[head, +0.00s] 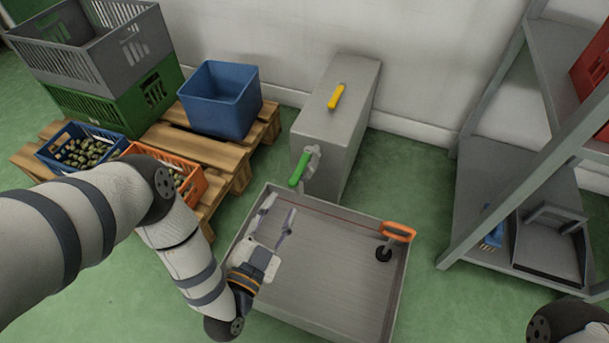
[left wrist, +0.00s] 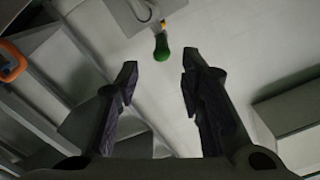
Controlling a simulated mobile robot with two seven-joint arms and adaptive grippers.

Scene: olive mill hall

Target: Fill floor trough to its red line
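The floor trough (head: 330,275) is a wide, shallow grey tray, with a red line (head: 320,213) along its far inner wall. I cannot make out any liquid in it. A grey metal box (head: 340,110) stands behind it, with a spout and a green lever (head: 298,170) on its front. The green lever also shows in the left wrist view (left wrist: 161,47), beyond the fingertips. My left gripper (head: 281,204) is open and empty over the trough's left part, short of the lever. An orange handle (head: 398,231) with a black round foot (head: 384,254) is at the trough's right side. My right gripper is out of view.
A yellow handle (head: 336,96) lies on top of the box. A pallet (head: 190,151) at left bears crates, some with olives, and a blue bin (head: 220,98). A grey shelf rack (head: 490,190) stands at right, holding a dustpan (head: 550,245) and blue brush (head: 493,225). Green floor is clear between trough and rack.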

